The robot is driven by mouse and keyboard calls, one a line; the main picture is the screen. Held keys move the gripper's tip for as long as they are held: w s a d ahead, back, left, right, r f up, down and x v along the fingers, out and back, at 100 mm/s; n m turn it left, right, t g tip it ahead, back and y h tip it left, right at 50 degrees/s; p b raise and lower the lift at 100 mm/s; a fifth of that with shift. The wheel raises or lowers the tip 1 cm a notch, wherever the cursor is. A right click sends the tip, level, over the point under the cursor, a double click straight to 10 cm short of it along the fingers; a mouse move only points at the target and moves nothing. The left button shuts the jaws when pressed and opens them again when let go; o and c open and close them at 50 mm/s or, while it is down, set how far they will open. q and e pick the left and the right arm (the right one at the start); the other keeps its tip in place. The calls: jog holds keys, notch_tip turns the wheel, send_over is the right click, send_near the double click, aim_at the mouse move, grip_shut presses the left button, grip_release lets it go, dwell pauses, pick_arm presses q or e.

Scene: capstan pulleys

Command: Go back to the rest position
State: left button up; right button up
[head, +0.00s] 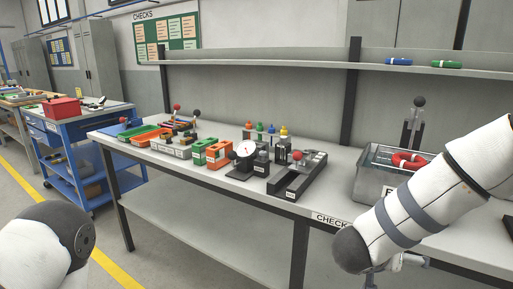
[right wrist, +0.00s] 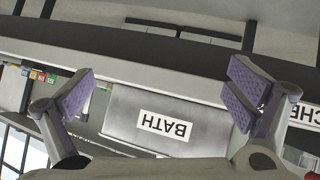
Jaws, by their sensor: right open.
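My right gripper (right wrist: 163,75) is open and empty in the right wrist view, its two purple-padded fingers wide apart. Between and beyond them is the front of the grey metal bath (right wrist: 165,120), its BATH label upside down. In the head view the bath (head: 368,183) stands on the bench at the right, with a red ring (head: 409,161) at its top. My white right arm crosses in front of it and hides part of it. My left arm shows only as a rounded white part at the lower left; the left gripper is out of view.
The long grey bench (head: 225,187) carries a dial gauge (head: 245,149), a dark fixture (head: 298,177), orange and green blocks (head: 216,152) and bins. A shelf above holds a blue roll (head: 398,61) and a green one (head: 447,64). A blue cart (head: 80,150) stands left. The floor in front is clear.

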jog(key=s+a+f+n+g+y, duration=0.1)
jog(key=s+a+f+n+y, duration=0.2)
jog(key=s+f, duration=0.6)
jog(key=s+a+f+n+g+y, duration=0.1)
jog(key=s+a+f+n+y, duration=0.15)
jog(key=s+f, duration=0.65)
jog(key=s+f+g+y, duration=0.1)
jog(key=s+g, duration=0.2)
jog(key=s, duration=0.8)
jog(key=s+a+f+n+g+y, duration=0.1)
jog(key=s+f+g+y, duration=0.1)
jog(key=s, duration=0.9)
jog(key=shift+a+f+g, duration=0.15)
jog(key=shift+a+g, duration=0.05)
jog(key=shift+g, duration=0.4)
